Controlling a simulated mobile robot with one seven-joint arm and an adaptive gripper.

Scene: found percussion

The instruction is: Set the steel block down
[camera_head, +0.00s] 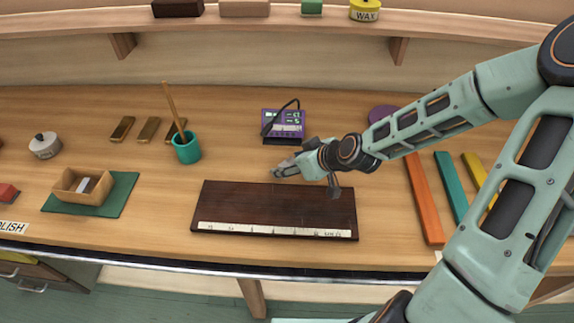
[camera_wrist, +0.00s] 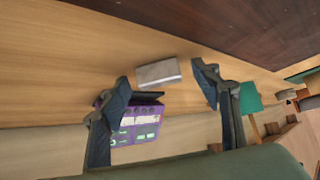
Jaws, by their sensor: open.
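A grey steel block (camera_wrist: 158,72) shows in the wrist view on the bare wood of the bench, between a dark board and a purple device. My gripper (camera_wrist: 164,86) is open, with one finger on each side of the block in that view and visible space between each finger and it. In the head view my gripper (camera_head: 308,172) is low over the bench, just behind the dark board. There the block is hard to tell apart from my gripper.
The dark board (camera_head: 270,199) with a pale ruler strip lies in front. The purple device (camera_head: 284,122) with a black cable stands behind. A teal cup (camera_head: 187,148) holding a stick and a wooden box (camera_head: 82,187) are left. Coloured bars, including an orange one (camera_head: 424,200), lie right.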

